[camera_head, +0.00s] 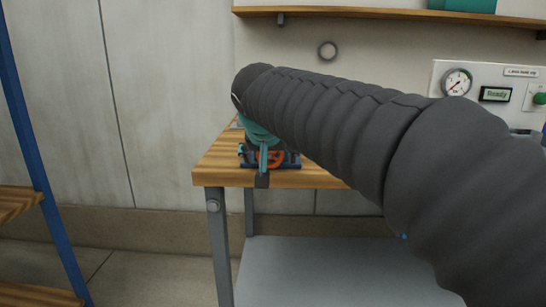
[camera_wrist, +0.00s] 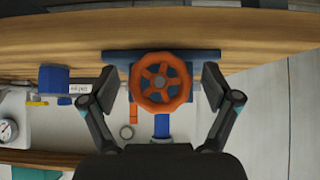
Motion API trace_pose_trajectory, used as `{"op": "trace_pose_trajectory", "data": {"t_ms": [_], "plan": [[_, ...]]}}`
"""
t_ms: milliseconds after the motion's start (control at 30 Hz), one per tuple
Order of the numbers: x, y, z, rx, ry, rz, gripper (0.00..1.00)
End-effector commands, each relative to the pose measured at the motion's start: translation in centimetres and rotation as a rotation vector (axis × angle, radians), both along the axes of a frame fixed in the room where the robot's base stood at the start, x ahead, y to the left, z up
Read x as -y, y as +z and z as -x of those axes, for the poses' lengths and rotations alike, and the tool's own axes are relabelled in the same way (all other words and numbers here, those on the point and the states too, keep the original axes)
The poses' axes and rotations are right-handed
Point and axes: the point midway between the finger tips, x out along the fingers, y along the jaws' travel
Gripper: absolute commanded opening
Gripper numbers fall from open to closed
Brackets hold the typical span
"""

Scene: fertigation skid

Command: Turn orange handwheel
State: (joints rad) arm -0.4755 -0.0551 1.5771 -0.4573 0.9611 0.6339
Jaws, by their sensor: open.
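The orange handwheel (camera_wrist: 160,82) faces the wrist camera, with open gaps between its spokes. It sits on a blue pipe body (camera_wrist: 118,57) at the wooden bench edge. In the head view, the handwheel (camera_head: 277,158) is partly hidden behind my gripper (camera_head: 263,170). In the wrist view, my gripper (camera_wrist: 160,87) is open, with one dark finger on each side of the wheel. Small gaps show between the fingers and the rim; I cannot tell the remaining depth. Nothing is held.
The wooden bench (camera_head: 215,166) has grey legs and a lower grey shelf (camera_head: 320,270). A wall panel with a gauge (camera_head: 457,82) stands at right, under a wooden wall shelf (camera_head: 350,16). A blue fitting (camera_wrist: 54,79) with a yellow lever (camera_wrist: 37,103) lies beside the wheel.

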Motion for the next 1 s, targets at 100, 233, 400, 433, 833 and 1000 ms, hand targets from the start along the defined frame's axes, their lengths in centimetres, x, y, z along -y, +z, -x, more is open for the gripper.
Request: {"op": "trace_pose_trajectory", "data": {"t_ms": [100, 233, 400, 433, 833, 1000], "plan": [[0.04, -0.15, -0.13, 0.0, 0.0, 0.0, 0.88], [0.03, -0.15, -0.13, 0.0, 0.0, 0.0, 0.88], [0.04, -0.14, -0.13, 0.0, 0.0, 0.0, 0.6], [0.04, -0.14, -0.13, 0.0, 0.0, 0.0, 0.53], [0.23, -0.16, -0.16, -0.002, -0.002, 0.026, 0.28], [0.09, -0.25, -0.17, -0.006, -0.001, 0.098, 0.28]]}}
